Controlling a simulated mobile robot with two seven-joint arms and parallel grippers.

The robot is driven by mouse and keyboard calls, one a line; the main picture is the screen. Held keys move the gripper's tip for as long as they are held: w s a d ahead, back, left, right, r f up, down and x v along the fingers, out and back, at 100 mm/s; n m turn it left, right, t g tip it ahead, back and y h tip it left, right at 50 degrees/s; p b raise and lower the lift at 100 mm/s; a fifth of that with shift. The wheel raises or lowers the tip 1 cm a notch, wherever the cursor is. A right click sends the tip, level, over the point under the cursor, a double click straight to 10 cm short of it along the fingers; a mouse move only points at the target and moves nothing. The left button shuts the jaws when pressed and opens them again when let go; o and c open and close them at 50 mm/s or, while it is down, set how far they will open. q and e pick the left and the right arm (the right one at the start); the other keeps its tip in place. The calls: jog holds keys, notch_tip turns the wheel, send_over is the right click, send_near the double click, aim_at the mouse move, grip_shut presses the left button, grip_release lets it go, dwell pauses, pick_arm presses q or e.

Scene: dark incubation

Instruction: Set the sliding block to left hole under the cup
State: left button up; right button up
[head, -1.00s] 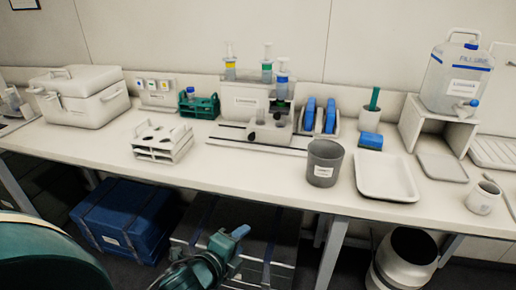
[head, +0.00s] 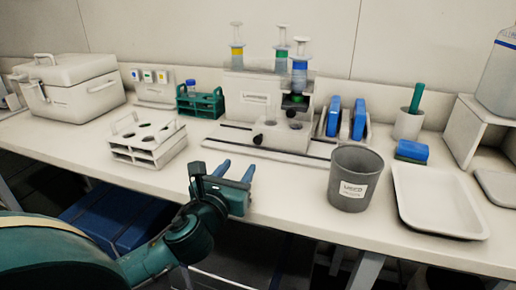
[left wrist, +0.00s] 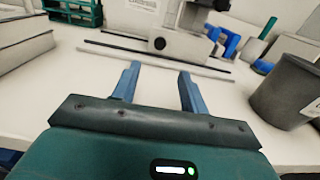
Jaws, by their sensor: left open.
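The sliding block (head: 283,137) is a pale block with holes in its top and a dark round knob (head: 257,139) on its front. It sits on the rail base (head: 225,145) below the syringe stand. A small dark cup (head: 295,100) hangs under the blue-banded syringe, above the block's right part; the exact hole alignment is hard to tell. In the left wrist view the block (left wrist: 185,46) and its knob (left wrist: 158,43) lie straight ahead. My left gripper (head: 236,169) is open and empty, in front of the rail base, apart from the block. My right gripper is out of view.
A grey beaker (head: 355,180) stands right of my left gripper, with a white tray (head: 440,205) beyond it. A white rack (head: 147,142) stands to the left. A green tube rack (head: 200,103) is behind.

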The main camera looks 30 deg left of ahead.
aim_at(257, 141)
pick_arm(q)
jog(key=x, duration=1.2)
jog(key=shift+w+r, duration=0.1)
jog(key=shift+w, duration=0.25)
jog(key=shift+c, duration=0.4)
grip_shut()
